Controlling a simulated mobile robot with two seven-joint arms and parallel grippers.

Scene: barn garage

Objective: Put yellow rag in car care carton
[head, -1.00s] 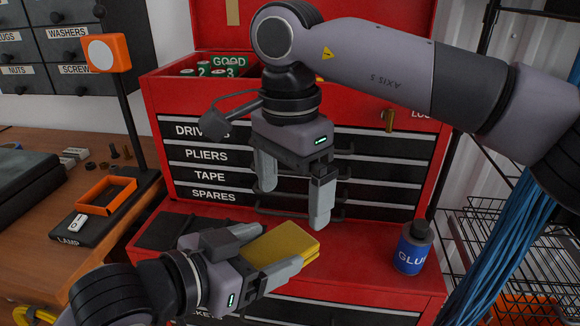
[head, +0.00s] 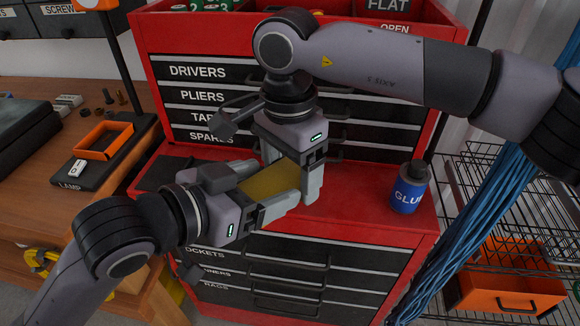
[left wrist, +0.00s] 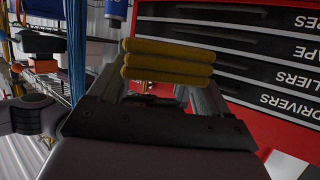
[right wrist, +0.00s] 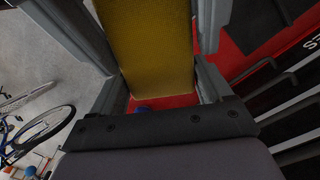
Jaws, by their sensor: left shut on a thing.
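The yellow rag (head: 268,184) is a folded stack, held above the lower red top of the tool chest. My left gripper (head: 276,186) is shut on it. In the left wrist view the rag (left wrist: 168,62) shows as several stacked yellow layers between the fingers. My right gripper (head: 292,176) is open and points down over the rag, with one finger on each side. In the right wrist view the rag (right wrist: 148,45) lies between the fingers, with a thin gap at the right finger. I see no carton marked car care.
A blue glue can (head: 409,188) stands on the chest's right side. The red tool chest (head: 400,75) rises behind with labelled drawers. A wire rack (head: 490,170) with an orange bin (head: 505,285) is at right. The wooden bench at left holds a lamp and an orange tray (head: 104,140).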

